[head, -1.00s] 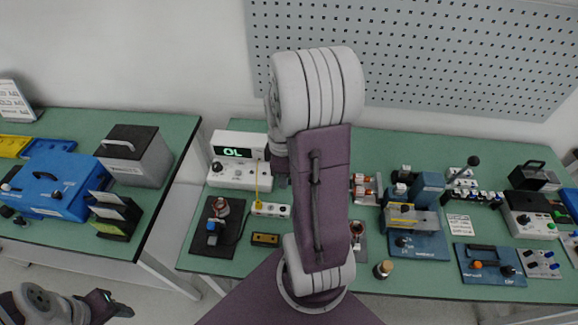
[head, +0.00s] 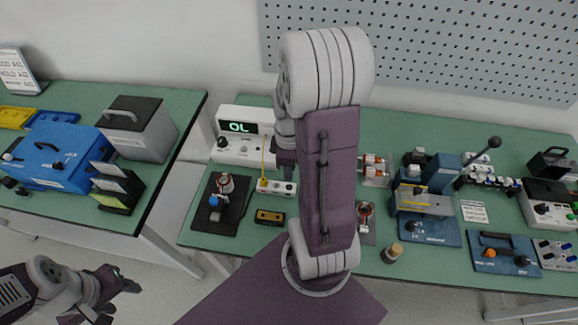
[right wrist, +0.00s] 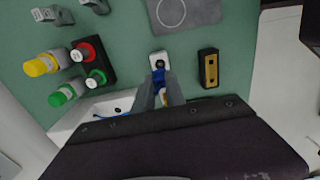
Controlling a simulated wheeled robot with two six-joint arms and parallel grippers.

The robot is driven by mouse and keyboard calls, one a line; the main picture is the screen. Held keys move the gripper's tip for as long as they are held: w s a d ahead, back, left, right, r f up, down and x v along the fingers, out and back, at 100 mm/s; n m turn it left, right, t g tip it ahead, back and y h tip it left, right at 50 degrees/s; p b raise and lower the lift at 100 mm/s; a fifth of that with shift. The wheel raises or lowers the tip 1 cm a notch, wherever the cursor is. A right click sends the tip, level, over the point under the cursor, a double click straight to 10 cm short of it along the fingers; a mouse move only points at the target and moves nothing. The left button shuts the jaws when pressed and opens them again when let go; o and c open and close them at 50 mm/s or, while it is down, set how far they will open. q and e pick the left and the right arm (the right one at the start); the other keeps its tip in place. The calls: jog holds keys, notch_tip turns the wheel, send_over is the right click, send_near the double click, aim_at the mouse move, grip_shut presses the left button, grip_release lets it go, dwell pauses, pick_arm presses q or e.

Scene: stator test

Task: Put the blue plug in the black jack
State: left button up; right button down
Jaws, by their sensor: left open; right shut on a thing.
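My right gripper (right wrist: 160,98) is shut on the blue plug (right wrist: 159,75) in the right wrist view. The plug's front is close to, and overlaps in view, the white socket block (right wrist: 159,57); a dark spot there may be the black jack. I cannot tell whether the plug touches or enters it. In the head view the socket strip (head: 284,188) lies on the bench, with a yellow plug (head: 263,182) and cord at its left end. My right arm hides most of the right gripper there. My left gripper (head: 124,287) is open and empty at the lower left.
A meter reading "OL" (head: 236,148) stands behind the strip. A black mat (head: 229,216) with a small motor part lies left. A yellow-and-black block (head: 270,217) lies in front of the strip.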

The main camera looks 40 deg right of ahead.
jog(key=shift+f+b, duration=1.1)
jog(key=shift+f, duration=0.85)
jog(key=shift+f, duration=0.25)
jog(key=shift+f, duration=0.5)
jog(key=shift+f, duration=0.15)
jog(key=shift+f, duration=0.3)
jog(key=c, duration=1.3)
grip_release()
